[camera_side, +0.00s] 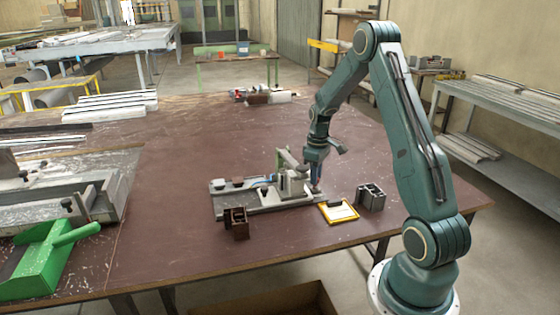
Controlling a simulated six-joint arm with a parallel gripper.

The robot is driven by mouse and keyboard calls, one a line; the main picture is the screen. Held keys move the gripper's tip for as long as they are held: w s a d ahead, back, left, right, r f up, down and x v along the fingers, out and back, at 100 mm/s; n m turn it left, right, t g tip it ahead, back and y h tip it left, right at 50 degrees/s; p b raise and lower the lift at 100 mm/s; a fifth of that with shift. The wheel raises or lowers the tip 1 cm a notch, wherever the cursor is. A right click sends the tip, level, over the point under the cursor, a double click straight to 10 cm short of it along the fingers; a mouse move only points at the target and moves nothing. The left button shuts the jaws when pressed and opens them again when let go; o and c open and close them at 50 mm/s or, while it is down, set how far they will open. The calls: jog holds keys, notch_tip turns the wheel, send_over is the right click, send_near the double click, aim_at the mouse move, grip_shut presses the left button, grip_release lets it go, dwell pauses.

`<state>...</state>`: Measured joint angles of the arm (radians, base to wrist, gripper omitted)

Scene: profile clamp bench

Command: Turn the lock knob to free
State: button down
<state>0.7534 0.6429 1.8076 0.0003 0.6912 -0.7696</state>
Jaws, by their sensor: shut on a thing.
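The grey profile clamp (292,183) stands on its light base plate (262,207) in the middle of the brown bench. A pale green-grey lever or arm (290,160) rises at its back. My gripper (316,187) points down at the right end of the clamp, its fingers shut on what looks like the lock knob. The knob is too small and too hidden by the fingers for me to make out its angle. Small dark knobs (237,181) show on the left part of the clamp fixture.
A brown profile piece (236,223) stands in front of the clamp.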

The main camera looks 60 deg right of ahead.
jog(key=shift+w, duration=0.1)
jog(key=c, duration=1.2)
grip_release()
notch_tip(320, 180, up, 14)
